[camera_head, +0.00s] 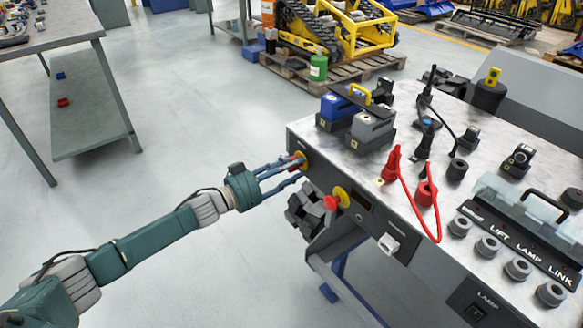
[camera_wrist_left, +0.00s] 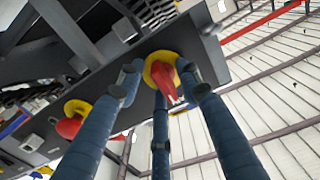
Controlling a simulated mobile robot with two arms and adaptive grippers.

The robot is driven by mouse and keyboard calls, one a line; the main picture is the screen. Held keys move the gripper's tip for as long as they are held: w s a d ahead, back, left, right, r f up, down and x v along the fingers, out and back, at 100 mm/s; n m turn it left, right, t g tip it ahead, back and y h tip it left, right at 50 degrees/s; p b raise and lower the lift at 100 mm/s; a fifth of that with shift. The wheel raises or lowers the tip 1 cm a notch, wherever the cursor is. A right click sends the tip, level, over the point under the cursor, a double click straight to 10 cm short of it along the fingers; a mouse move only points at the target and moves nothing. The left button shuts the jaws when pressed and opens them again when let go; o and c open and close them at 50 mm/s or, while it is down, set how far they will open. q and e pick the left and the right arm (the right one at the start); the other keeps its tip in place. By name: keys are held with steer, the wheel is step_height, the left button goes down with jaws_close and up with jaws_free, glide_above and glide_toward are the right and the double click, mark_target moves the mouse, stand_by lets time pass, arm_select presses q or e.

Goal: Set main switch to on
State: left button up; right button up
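The main switch, a red handle on a round yellow plate (camera_head: 301,161), sits at the left end of the bench's dark front panel. My left gripper (camera_head: 291,167) is at it, its fingers reaching from the left. In the left wrist view the red handle (camera_wrist_left: 166,84) points toward the lower right. There the fingers of my left gripper (camera_wrist_left: 158,82) stand spread around the handle, with a gap on the left side; contact on the right side is unclear. The switch's markings are too small to read. My right gripper is not in view.
A red mushroom button on yellow (camera_head: 336,200) sits right of the switch, and also shows in the left wrist view (camera_wrist_left: 72,120). The bench top (camera_head: 330,150) holds blue and grey boxes (camera_head: 337,107), red clamps and cables. Open floor lies left of the bench.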

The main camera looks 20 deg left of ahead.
arm_select(q)
jaws_close()
